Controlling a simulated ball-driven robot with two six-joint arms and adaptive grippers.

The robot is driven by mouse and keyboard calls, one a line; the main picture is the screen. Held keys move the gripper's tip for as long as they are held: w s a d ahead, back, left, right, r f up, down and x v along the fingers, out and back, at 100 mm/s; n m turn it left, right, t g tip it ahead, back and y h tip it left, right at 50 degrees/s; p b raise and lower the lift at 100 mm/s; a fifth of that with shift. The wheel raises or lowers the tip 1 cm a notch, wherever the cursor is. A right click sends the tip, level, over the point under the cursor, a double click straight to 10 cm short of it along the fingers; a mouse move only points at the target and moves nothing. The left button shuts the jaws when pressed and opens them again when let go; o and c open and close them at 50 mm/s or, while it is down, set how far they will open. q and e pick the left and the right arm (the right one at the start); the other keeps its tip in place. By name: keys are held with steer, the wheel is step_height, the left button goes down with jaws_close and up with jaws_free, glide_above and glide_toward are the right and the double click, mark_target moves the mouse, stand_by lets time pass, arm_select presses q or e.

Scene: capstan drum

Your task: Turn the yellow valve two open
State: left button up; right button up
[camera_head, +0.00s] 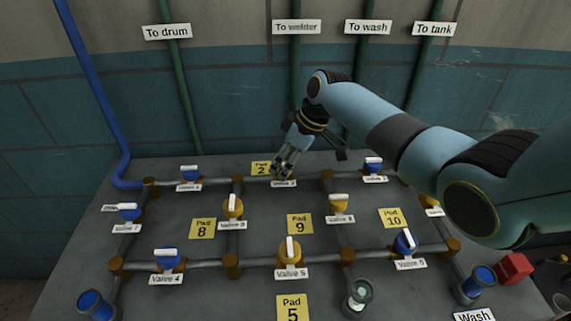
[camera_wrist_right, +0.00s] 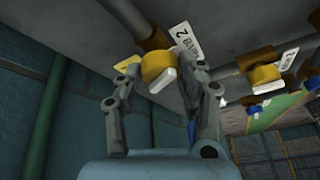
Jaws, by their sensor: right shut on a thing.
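Valve two is a yellow knob (camera_wrist_right: 157,64) with a white handle (camera_wrist_right: 163,79) on a grey pipe. Its tag (camera_wrist_right: 186,40) reads "Valve 2" beside it in the right wrist view. My right gripper (camera_wrist_right: 163,76) has one finger on each side of the valve and is shut on it. In the head view my right gripper (camera_head: 283,169) reaches down over the valve at the back middle of the board and hides it. Only the valve's tag (camera_head: 284,183) shows below the fingers. My left gripper is not in view.
Other yellow valves (camera_head: 233,207) and blue valves (camera_head: 167,258) with white handles sit along the pipe grid. Yellow pads (camera_head: 300,224) lie between pipes. My right arm spans the upper right. A red block (camera_head: 514,268) and a clear round fitting (camera_head: 358,296) stand nearer.

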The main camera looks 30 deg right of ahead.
steer(key=n+b, duration=0.1)
steer(key=n, duration=0.1)
steer(key=shift+w+f+n+g+y, duration=0.1)
steer(key=shift+w+n+g+y, duration=0.05)
steer(key=shift+n+g+y, duration=0.2)
steer(key=n+g+b, duration=0.1)
steer(key=n+b, duration=0.1)
steer(key=n, duration=0.1)
steer(key=n+g+b, duration=0.1)
steer(key=n+b, duration=0.1)
steer(key=n+g+b, duration=0.1)
steer(key=n+b, duration=0.1)
steer(key=shift+w+y, duration=0.15)
steer(key=shift+y, duration=0.1)
steer(key=shift+n+g+b, duration=0.45)
steer(key=shift+n+b, duration=0.5)
steer(key=shift+n, duration=0.4)
steer(key=o, duration=1.1)
steer(key=shift+o, duration=0.2)
steer(key=shift+w+d+r, duration=0.1)
steer(key=shift+r, duration=0.1)
